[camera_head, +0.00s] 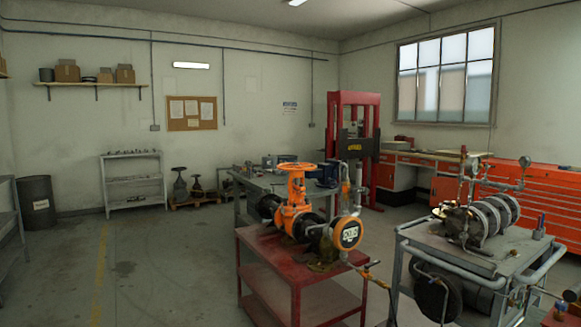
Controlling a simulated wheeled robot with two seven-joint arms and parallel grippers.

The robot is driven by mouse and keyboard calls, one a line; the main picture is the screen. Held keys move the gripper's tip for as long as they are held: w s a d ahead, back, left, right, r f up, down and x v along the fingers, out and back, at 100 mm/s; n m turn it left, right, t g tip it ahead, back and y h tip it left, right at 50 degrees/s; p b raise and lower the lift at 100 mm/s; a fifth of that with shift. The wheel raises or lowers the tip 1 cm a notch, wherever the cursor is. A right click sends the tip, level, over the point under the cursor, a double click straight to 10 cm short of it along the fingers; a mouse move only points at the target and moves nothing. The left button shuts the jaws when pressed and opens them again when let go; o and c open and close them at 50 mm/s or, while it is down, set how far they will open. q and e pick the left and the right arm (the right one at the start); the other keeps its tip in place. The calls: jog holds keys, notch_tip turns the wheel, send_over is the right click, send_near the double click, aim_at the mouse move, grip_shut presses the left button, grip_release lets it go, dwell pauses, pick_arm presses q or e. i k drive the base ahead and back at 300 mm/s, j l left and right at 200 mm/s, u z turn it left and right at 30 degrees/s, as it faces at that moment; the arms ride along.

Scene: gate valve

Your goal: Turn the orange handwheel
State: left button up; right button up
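The orange handwheel (296,167) sits level on top of an orange gate valve (297,211). The assembly stands on a red metal cart (268,246) right of the middle of the head view. Neither of my grippers shows in this view. Nothing touches the handwheel.
A grey cart (424,243) with pipework stands close at the right. A grey workbench (262,181) and a red press (333,140) are behind the valve. Orange drawer cabinets (530,190) line the right wall. The floor (150,265) left of the red cart is clear.

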aim_at(295, 167)
jog(key=i+j+u, duration=0.1)
jog(key=i+u, duration=0.2)
jog(key=i, duration=2.75)
